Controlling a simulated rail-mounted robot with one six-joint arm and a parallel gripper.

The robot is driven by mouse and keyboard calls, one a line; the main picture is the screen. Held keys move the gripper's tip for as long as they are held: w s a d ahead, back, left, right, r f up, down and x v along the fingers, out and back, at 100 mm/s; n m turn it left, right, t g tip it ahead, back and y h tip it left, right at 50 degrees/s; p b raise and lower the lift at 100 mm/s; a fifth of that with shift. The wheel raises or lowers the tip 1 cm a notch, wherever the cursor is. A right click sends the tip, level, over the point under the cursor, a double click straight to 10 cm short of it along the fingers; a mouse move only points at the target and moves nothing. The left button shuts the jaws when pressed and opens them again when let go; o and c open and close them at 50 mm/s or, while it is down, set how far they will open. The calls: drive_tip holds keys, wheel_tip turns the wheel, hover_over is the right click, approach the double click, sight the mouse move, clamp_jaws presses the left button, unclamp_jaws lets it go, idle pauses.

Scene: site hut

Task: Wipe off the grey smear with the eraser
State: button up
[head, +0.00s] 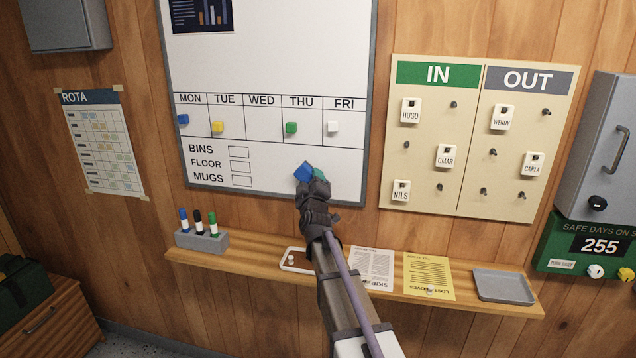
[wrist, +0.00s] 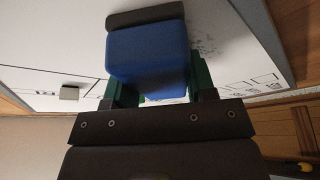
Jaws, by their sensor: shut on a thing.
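The eraser (head: 303,172) is a blue block with a dark pad, seen in the wrist view (wrist: 147,50) between my green fingers. My gripper (head: 314,178) is shut on it, in front of the lower right of the whiteboard (head: 268,60), below the THU column. I cannot tell whether the pad touches the board. The grey smear (wrist: 207,48) shows in the wrist view as faint dark speckles on the white, just right of the eraser. In the head view I cannot make the smear out; my gripper and the eraser may cover it.
Below is a wooden shelf (head: 236,262) with a marker holder (head: 201,240), papers and a grey tray (head: 503,286). The IN/OUT peg board (head: 425,115) hangs to the right.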

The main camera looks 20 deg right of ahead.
sight(297, 177)
drive_tip(key=shift+w+a, duration=0.55)
drive_tip(key=shift+a, duration=0.35)
drive_tip(key=shift+w+a, duration=1.15)
drive_tip(key=shift+a, duration=0.15)
drive_tip(key=shift+r+p, duration=0.8)
drive_tip(key=shift+r, duration=0.05)
drive_tip(key=shift+s+d+f, duration=0.15)
drive_tip(key=shift+s+d, duration=1.55)
drive_tip(key=shift+d, duration=0.4)
drive_tip(key=shift+s+d, duration=1.3)
drive_tip(key=shift+d, duration=0.5)
drive_tip(key=shift+s+d, duration=1.35)
drive_tip(key=shift+d, duration=0.4)
drive_tip(key=shift+w, duration=0.1)
drive_tip(key=shift+w+a, duration=1.45)
drive_tip(key=shift+a, duration=0.4)
drive_tip(key=shift+w+a, duration=1.4)
drive_tip(key=shift+a, duration=0.5)
drive_tip(key=shift+w+a, duration=1.45)
drive_tip(key=shift+a, duration=0.4)
